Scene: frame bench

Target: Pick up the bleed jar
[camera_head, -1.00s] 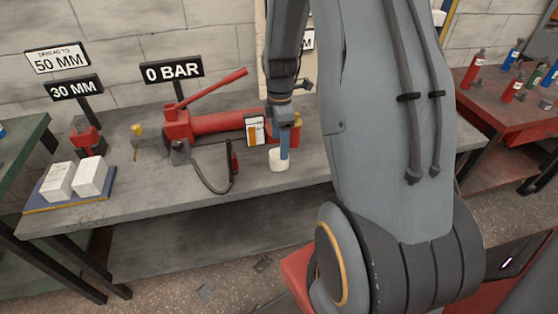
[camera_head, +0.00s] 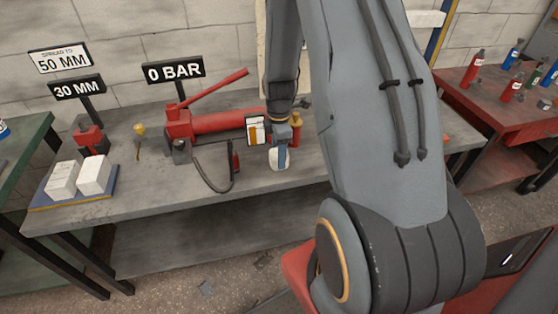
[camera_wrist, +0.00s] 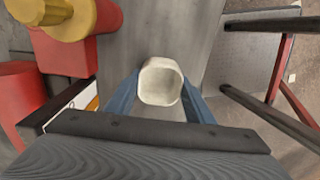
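The bleed jar looks like a small whitish open-topped cup (camera_head: 273,160), standing at the front part of the grey bench, to the right of the black hose. In the wrist view I look down into the cup (camera_wrist: 160,82), which appears empty. My gripper (camera_head: 281,160) points down at it, with a blue finger in front of the cup in the head view. In the wrist view the two blue fingers of my gripper (camera_wrist: 160,92) flank the cup closely. I cannot tell whether they press on it. No gap shows under the cup.
A red pump (camera_head: 215,122) with a raised lever lies behind the hose (camera_head: 212,184). A clipboard-like card (camera_head: 257,131) and a red bottle with a yellow top (camera_head: 296,128) stand close by the gripper. White blocks (camera_head: 78,178) sit at left. The bench front is clear.

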